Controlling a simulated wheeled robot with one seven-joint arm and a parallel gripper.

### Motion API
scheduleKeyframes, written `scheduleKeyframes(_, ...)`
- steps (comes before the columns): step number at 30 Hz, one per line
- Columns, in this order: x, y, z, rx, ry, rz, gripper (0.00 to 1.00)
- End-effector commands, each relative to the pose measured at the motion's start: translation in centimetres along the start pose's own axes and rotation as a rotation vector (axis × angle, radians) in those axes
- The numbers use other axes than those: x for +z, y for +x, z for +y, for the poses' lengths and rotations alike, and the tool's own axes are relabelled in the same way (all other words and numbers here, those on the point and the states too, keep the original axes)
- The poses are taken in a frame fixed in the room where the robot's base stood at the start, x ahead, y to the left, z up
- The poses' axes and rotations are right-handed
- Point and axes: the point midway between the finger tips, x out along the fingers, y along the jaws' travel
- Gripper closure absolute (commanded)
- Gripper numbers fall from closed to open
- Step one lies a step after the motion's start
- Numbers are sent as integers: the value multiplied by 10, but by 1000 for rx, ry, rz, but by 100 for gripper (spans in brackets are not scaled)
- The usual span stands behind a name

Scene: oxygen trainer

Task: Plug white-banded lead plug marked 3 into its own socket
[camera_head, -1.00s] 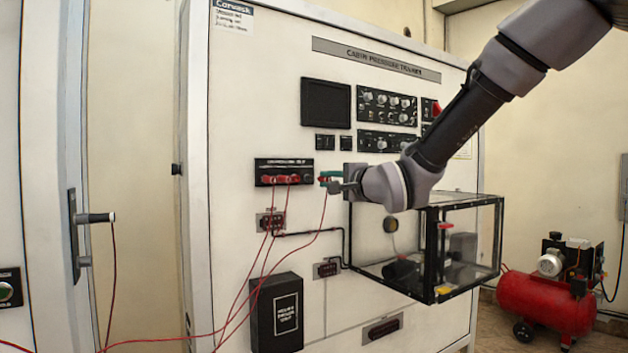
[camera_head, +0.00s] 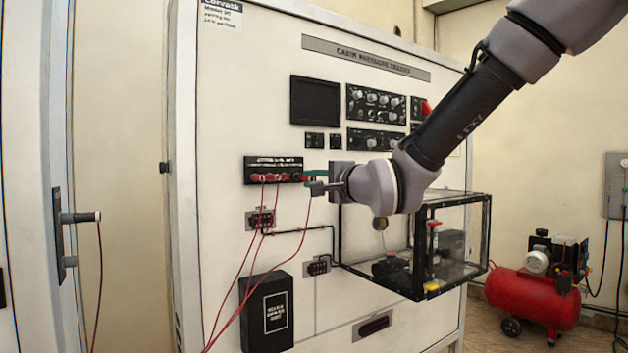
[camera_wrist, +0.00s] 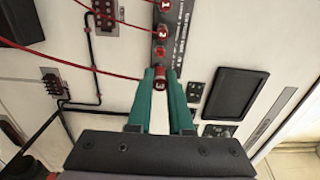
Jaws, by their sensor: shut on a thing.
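My gripper (camera_wrist: 161,73), with teal fingers, is shut on a red lead plug (camera_wrist: 160,82) beside the end of the black socket strip (camera_wrist: 182,20). The held plug's band and number cannot be read. Its red lead (camera_wrist: 100,70) runs left in the wrist view. An empty-looking red socket (camera_wrist: 160,52) lies just beyond the held plug along the strip. Two red plugs marked 1 (camera_wrist: 165,5) and 2 (camera_wrist: 163,32) sit in the strip. In the head view my gripper (camera_head: 309,180) is at the right end of the strip (camera_head: 250,163).
A black box (camera_head: 266,312) and two small connector blocks (camera_head: 260,220) (camera_head: 318,266) are below the strip. A clear black-framed chamber (camera_head: 425,240) stands out below my wrist. A dark screen (camera_head: 318,101) is above. Red leads hang across the panel's lower left.

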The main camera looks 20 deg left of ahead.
Motion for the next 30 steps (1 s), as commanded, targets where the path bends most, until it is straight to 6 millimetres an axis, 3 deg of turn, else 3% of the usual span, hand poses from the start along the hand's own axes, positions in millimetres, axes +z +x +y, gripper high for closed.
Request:
scheduleKeyframes(8,-1,5,0,0,0,1,100)
scheduleKeyframes(21,0,45,0,0,0,0,100)
scheduleKeyframes(30,0,59,0,1,-1,0,100)
